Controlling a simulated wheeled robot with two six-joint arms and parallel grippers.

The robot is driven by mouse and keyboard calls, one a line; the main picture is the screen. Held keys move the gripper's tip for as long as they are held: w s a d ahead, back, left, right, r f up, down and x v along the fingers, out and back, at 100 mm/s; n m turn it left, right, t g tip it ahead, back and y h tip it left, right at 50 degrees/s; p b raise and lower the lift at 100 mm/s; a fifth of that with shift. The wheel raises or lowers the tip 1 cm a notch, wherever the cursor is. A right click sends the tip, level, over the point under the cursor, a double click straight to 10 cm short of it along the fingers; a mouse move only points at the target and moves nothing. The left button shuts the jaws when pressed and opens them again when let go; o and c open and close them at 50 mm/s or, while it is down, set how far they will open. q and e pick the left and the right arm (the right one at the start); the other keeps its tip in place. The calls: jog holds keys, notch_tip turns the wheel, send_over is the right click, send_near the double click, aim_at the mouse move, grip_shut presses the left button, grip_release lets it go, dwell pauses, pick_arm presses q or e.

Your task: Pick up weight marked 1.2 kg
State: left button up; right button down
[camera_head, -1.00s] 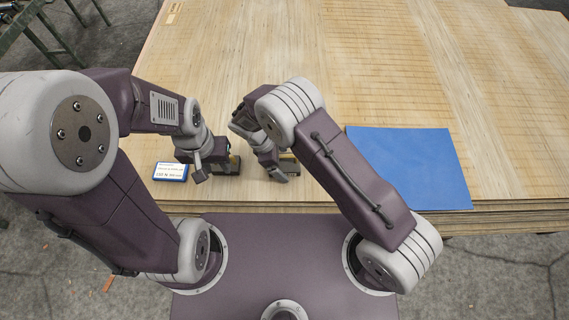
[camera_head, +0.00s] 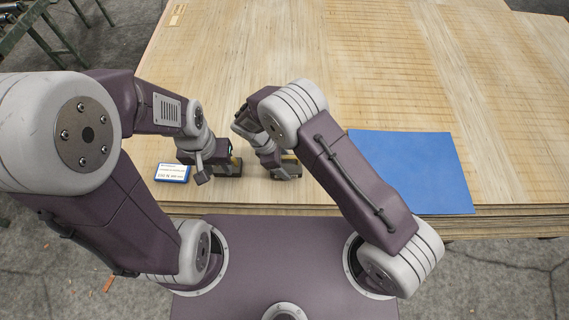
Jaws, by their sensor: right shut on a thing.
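Two small dark weights with yellowish marks are on the veneer stack near its front edge. The left weight (camera_head: 235,167) is beside my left gripper (camera_head: 208,168), which partly covers it; the gap between that gripper's fingers is not clear. The right weight (camera_head: 293,163) is at my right gripper (camera_head: 279,168), which is shut on it and partly covers it. I cannot see clear space under this weight. The markings on both weights are too small to read, so I cannot tell which is 1.2 kg.
A blue-edged white label card (camera_head: 172,172) lies left of my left gripper. A blue sheet (camera_head: 412,170) lies flat on the right of the veneer stack (camera_head: 370,75). A dark green metal frame (camera_head: 45,25) stands at the upper left.

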aim_at(284, 158)
notch_tip(284, 158, up, 4)
jog(key=shift+f, duration=0.2)
jog(key=s+d+r+p, duration=0.1)
jog(key=s+d+r, duration=0.5)
jog(key=s, duration=0.3)
jog(key=shift+s+d+r+p, duration=0.2)
jog(key=shift+s+r+p, duration=0.15)
jog(key=shift+s+r, duration=0.05)
jog(key=shift+a, duration=0.15)
